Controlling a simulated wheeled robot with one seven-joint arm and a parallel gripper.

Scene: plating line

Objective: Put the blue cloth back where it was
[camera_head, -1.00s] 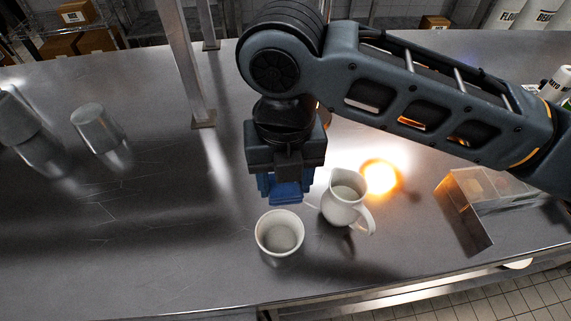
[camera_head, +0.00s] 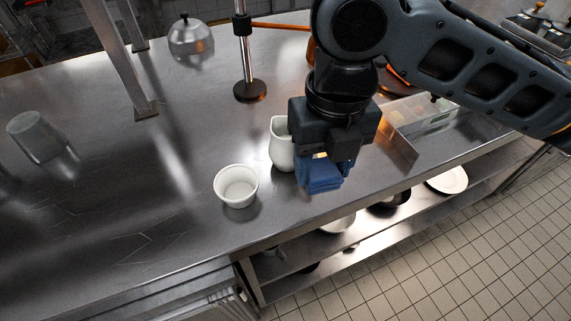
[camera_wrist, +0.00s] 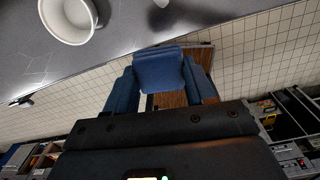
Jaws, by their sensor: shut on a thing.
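The blue cloth (camera_head: 321,177) is a folded pad held between the fingers of my gripper (camera_head: 325,172). In the head view it hangs beneath the gripper, just right of the white pitcher (camera_head: 281,147) and near the counter's front edge. In the wrist view the cloth (camera_wrist: 159,68) sits between the two blue fingers of my gripper (camera_wrist: 161,84), with the floor showing beyond it. My gripper is shut on it. The gripper hides part of the pitcher. I cannot tell whether the cloth touches the counter.
A white cup (camera_head: 237,186) stands left of the pitcher, and it also shows in the wrist view (camera_wrist: 68,38). A clear-lidded container (camera_head: 425,112) is at right. A lamp stand (camera_head: 249,90) and a steel dome (camera_head: 190,47) are behind. The left counter is mostly clear.

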